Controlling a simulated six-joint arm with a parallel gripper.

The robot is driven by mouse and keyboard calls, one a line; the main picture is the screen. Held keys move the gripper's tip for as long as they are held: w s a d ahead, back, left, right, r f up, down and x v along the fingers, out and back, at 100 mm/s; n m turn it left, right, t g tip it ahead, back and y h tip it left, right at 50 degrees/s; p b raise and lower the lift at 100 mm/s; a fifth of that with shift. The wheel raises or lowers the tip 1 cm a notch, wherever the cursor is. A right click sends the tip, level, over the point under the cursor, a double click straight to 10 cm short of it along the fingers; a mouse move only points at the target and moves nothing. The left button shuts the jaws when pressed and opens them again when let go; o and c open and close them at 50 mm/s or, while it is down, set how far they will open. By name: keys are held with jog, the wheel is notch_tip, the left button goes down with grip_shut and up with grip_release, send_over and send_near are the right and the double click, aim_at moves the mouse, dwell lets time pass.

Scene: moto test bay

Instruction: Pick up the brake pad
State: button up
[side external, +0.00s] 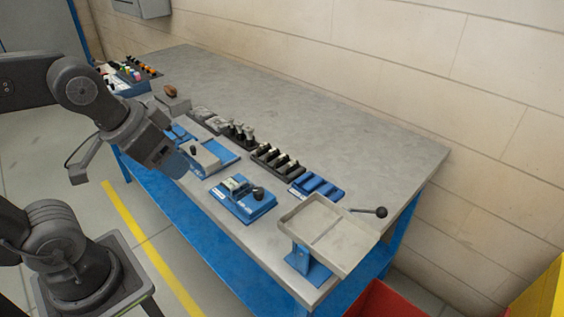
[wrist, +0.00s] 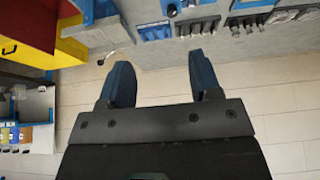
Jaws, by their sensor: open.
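My gripper (wrist: 160,75) shows its two blue fingers wide apart in the wrist view, with nothing between them. In the side view my gripper (side external: 177,163) is at the front edge of the workbench, left of the blue fixtures, pointing down toward the right. I cannot single out the brake pad with certainty. A small brown piece (side external: 171,90) sits on a grey block (side external: 174,104) behind my gripper.
A blue fixture (side external: 244,201) with a black knob and a grey tray (side external: 329,229) on a blue stand with a lever (side external: 376,212) are along the bench's front. A red bin (side external: 385,301) stands on the floor. The bench's back half (side external: 320,120) is clear.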

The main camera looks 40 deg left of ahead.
jog(key=o, duration=0.6)
jog(key=shift+o, duration=0.2)
jog(key=w+a+r+n+g, duration=0.15)
jog(key=w+r+n, duration=0.3)
jog(key=w, duration=0.65)
jog(key=n+g, duration=0.4)
jog(key=n, duration=1)
send_over(282, 155)
jog(key=shift+m, duration=0.25)
jog(key=f, duration=2.2)
jog(key=shift+w+d+f, duration=0.15)
jog(key=shift+d+f, duration=0.05)
jog(key=shift+d, duration=0.1)
jog(key=shift+s+a+f, duration=0.1)
jog(key=shift+a+f, duration=0.05)
jog(key=shift+f, duration=1.2)
jog(key=shift+s+a+f, duration=0.1)
jog(key=shift+f, duration=1.2)
